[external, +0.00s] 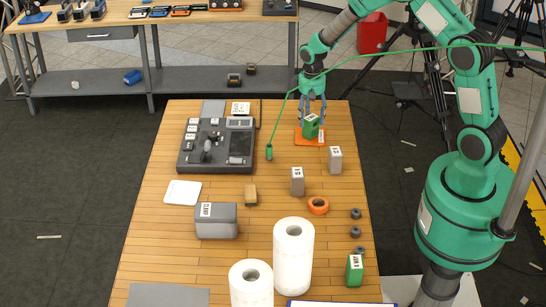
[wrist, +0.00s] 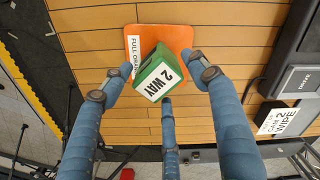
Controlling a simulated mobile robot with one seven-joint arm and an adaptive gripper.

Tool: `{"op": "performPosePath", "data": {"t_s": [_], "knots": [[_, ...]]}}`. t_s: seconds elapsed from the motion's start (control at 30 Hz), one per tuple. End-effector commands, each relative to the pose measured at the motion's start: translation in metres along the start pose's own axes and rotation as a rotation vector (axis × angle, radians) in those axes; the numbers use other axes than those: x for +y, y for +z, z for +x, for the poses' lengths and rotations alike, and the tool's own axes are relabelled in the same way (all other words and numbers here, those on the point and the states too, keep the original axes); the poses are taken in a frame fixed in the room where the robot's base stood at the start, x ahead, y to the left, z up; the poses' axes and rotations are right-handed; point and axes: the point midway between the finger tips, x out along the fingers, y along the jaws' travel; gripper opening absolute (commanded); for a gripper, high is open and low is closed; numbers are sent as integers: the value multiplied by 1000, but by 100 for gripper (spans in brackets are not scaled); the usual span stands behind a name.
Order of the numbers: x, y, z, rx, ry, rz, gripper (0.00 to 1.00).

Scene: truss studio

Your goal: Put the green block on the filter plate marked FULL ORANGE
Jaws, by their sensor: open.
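A green block (external: 311,126) with a white "2 WAY" label sits over the orange filter plate (external: 322,139), turned at an angle to it. In the wrist view the block (wrist: 156,76) covers the lower middle of the plate (wrist: 180,36), whose white strip reading "FULL ORANGE" shows at its left edge. The block looks tilted; I cannot tell if it lies flat on the plate. My gripper (external: 312,105) is directly above the block, its blue fingers open and spread around it. Another green block (external: 354,271) stands at the table's front right.
A dark control console (external: 216,146) stands left of the plate, with a green cable end (external: 269,152) between. Two grey blocks (external: 297,181) (external: 335,160), an orange tape roll (external: 318,205) and white paper rolls (external: 293,257) stand nearer. Bare wood surrounds the plate's left side.

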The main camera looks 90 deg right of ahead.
Motion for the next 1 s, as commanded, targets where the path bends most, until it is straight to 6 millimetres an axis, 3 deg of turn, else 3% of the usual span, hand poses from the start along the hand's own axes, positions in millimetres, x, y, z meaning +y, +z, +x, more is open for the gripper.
{"op": "performPosePath", "data": {"t_s": [0.6,1.0], "knots": [[0,0,-92,1,0,0,59],[0,0,-108,-1,0,0,59]]}}
